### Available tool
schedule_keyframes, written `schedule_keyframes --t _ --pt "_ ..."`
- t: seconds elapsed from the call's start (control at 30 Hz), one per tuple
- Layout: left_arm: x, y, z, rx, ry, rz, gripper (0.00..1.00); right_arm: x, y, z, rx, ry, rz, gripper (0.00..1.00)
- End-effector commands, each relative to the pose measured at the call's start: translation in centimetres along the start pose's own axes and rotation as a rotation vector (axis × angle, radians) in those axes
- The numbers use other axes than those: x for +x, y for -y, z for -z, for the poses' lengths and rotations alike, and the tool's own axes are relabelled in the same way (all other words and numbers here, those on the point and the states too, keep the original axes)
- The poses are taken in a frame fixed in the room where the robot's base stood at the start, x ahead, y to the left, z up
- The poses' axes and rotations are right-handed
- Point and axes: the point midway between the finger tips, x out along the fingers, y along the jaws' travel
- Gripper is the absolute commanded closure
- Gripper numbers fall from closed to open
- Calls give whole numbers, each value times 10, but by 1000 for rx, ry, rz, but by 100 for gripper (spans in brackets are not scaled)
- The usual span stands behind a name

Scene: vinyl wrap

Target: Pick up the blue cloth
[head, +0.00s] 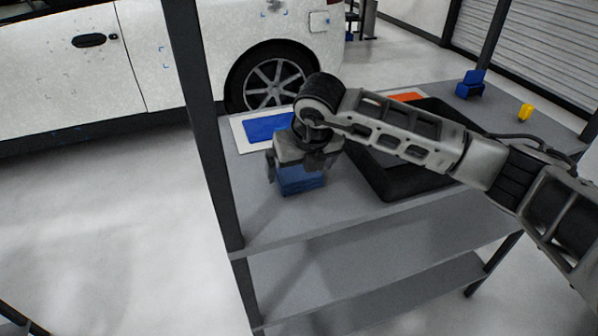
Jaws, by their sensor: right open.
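A blue folded stack (301,186), which looks like the blue cloth, lies near the front left of the grey table. My right gripper (298,170) points down right over it, open, with its fingers spread about the stack's upper part. The gripper hides the top of the stack, and I cannot tell whether the fingers touch it. A flat blue rectangle (266,128) lies on a white sheet (240,137) just behind. My left gripper is not in view.
A black tray (389,188) sits to the right under my right arm, with an orange patch (405,97) behind it. A blue object (470,86) and a yellow one (525,112) stand at the back right. A dark post (205,120) rises at the table's left; a white car (180,50) stands behind.

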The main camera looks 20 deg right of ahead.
Motion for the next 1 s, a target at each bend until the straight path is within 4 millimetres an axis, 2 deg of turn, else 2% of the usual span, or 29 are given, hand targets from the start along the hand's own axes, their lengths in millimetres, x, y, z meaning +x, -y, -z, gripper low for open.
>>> schedule_keyframes --t 0.13,0.37,0.47,0.5,0.53,0.87,1.0 --pt "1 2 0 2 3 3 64 13 0 0 -1 0 -1 0" --pt "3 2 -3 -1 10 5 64 15 0 0 -1 2 -1 0" --pt "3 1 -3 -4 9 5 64 14 0 0 -1 2 -1 25" --pt "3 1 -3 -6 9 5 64 14 0 0 -1 2 -1 36" --pt "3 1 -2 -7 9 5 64 14 0 0 -1 2 -1 41" --pt "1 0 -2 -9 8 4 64 13 0 -1 -1 3 -1 41" --pt "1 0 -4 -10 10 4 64 5 0 -5 0 5 0 41"
